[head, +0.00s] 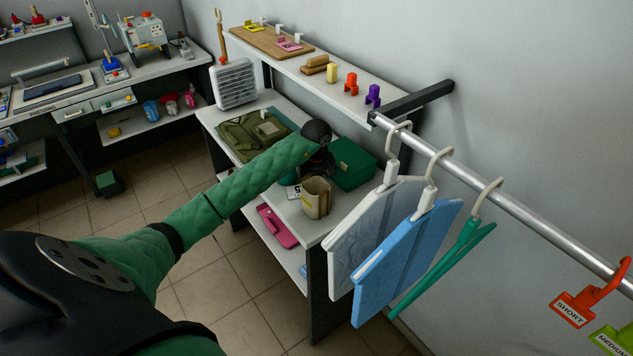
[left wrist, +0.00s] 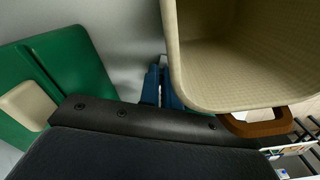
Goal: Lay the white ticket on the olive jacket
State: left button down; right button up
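The olive jacket (head: 240,137) lies folded on the grey table, left of my left gripper. A small pale piece (head: 264,114) shows at its back edge; I cannot tell what it is. A small white piece with dark marks (head: 293,191), perhaps the white ticket, lies on the table beside the beige bin and below my left gripper, partly hidden. My left gripper (head: 318,163) is over the table, between the jacket and the green box. My right gripper is out of view.
The beige bin (head: 316,198) stands close to my left gripper and looms in the left wrist view (left wrist: 245,55). The green box (head: 352,164) is behind. Bagged comforters (head: 405,262) hang from a rail at right. A shelf (head: 300,66) overhangs the table's back.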

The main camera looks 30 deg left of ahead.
pick_arm(q)
jog(key=shift+f, duration=0.1)
dwell(0.3)
jog(key=c, duration=1.6)
grip_release()
